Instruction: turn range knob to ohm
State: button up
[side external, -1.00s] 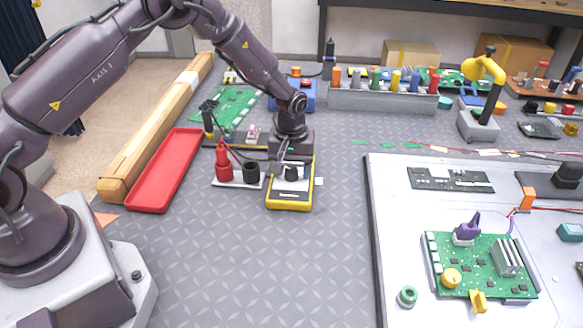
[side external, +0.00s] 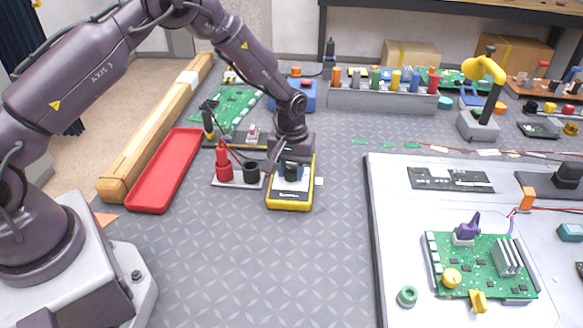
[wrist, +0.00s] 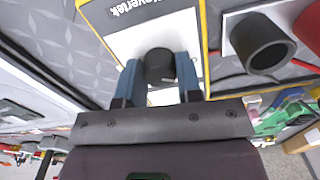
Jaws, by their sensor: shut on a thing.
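The yellow-edged multimeter (side external: 290,203) lies on the grey mat in the middle left of the side view. In the wrist view its white face (wrist: 122,45) fills the top centre. The black range knob (wrist: 159,65) stands on that face, and it also shows in the side view (side external: 291,172). My gripper (wrist: 160,72) points down over the meter, with its blue-padded fingers on both sides of the knob, shut on it. The knob's pointer and the range marks are hidden or too small to read.
A red probe holder (side external: 224,170) and a black one (side external: 251,173) stand close left of the meter, with leads running behind. A red tray (side external: 165,172) lies further left. The mat in front of the meter is clear.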

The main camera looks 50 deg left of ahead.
jog(key=m, duration=1.2)
jog(key=shift+m, duration=2.1)
jog(key=o, duration=0.9)
jog(key=shift+o, duration=0.2)
jog(key=shift+r, duration=0.1)
